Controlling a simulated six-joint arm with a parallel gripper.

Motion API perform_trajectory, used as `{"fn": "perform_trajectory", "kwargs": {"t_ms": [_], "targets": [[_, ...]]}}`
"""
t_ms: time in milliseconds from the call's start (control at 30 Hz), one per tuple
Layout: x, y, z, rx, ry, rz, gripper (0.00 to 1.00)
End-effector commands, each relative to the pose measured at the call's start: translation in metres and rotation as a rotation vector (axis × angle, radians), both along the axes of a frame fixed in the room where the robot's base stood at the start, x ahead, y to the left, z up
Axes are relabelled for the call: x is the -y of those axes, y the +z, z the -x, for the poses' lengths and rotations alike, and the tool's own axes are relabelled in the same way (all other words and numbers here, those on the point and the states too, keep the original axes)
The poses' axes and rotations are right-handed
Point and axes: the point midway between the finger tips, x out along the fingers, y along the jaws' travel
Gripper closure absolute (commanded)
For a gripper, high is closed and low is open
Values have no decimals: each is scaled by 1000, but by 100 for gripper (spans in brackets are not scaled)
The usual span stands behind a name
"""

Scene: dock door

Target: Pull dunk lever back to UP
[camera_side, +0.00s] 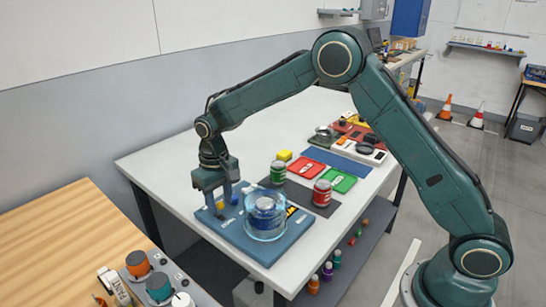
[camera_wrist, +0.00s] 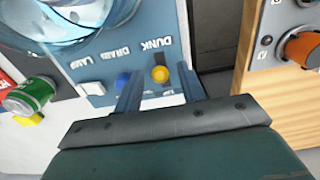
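The blue dunk station panel (camera_side: 245,241) lies at the table's front left corner. Its dunk lever, a yellow knob (camera_wrist: 160,74), sits by the DUNK label in the wrist view; the yellow also shows in the side view (camera_side: 220,206). My gripper (camera_wrist: 158,70) is open, one finger on each side of the yellow knob, with no clear contact visible. In the side view my gripper (camera_side: 222,208) points down at the panel. A blue knob (camera_wrist: 123,82) is close by the left finger, and a white switch (camera_wrist: 93,88) is beyond it. The lever's exact tilt cannot be told.
A clear round tank (camera_side: 265,217) with blue contents stands on the panel, right of my gripper. Green (camera_side: 278,172) and red (camera_side: 322,192) cans stand behind it. A wooden bench (camera_side: 60,245) with knobs is at the left, across a gap.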

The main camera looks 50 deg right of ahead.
Motion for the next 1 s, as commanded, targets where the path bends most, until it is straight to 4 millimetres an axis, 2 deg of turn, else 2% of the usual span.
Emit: {"fn": "perform_trajectory", "kwargs": {"t_ms": [233,433,1000], "targets": [[0,0,0,0,0,0,62],[0,0,0,0,0,0,100],[-1,1,-10,-109,0,-2,100]]}}
